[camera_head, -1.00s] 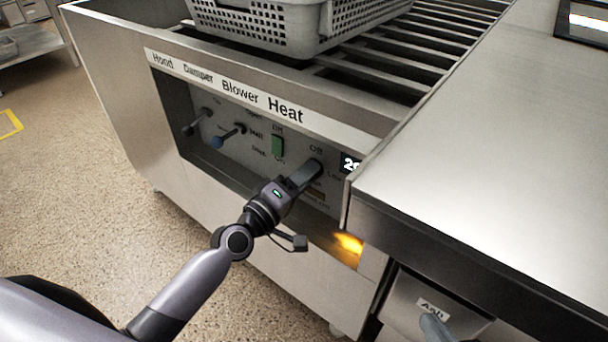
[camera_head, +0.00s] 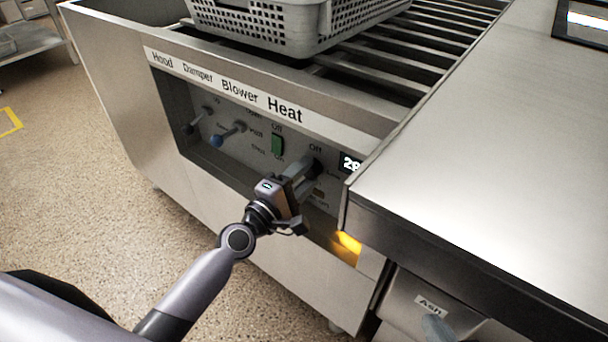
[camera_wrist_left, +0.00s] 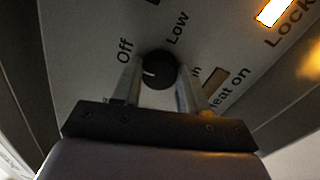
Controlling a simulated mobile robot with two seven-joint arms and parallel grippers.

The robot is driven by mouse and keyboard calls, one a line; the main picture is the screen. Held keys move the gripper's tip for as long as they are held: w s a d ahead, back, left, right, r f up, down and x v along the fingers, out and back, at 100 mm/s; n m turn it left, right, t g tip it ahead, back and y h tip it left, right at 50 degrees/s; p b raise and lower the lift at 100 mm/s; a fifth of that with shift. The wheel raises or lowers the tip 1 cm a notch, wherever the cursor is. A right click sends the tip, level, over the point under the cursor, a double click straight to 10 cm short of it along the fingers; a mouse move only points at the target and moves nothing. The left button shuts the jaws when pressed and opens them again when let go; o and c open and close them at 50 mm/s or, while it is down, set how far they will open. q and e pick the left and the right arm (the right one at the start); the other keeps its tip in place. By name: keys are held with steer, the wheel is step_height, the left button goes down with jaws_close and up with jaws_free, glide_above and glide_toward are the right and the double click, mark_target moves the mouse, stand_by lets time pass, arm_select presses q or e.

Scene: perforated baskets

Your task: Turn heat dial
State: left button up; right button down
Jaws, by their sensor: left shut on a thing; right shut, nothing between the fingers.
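The heat dial (camera_wrist_left: 158,70) is a round black knob with a short white mark on its left side. Labels Off and Low stand around it on the grey panel. In the head view the dial (camera_head: 317,166) sits below the Off label, partly covered by my gripper. My left gripper (camera_head: 305,175) has its fingers on either side of the dial and is shut on it. The two fingers also show in the left wrist view (camera_wrist_left: 158,84). My right gripper is not in view.
Left of the dial are a green blower switch (camera_head: 277,144) and a blue-tipped damper lever (camera_head: 216,141). A perforated basket (camera_head: 270,28) sits on the rollers above.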

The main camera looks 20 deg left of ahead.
stand_by(0.3)
arm_select(q)
steer(key=o, duration=1.1)
steer(key=shift+c, duration=0.2)
steer(key=v, duration=0.7)
steer(key=shift+f, duration=0.1)
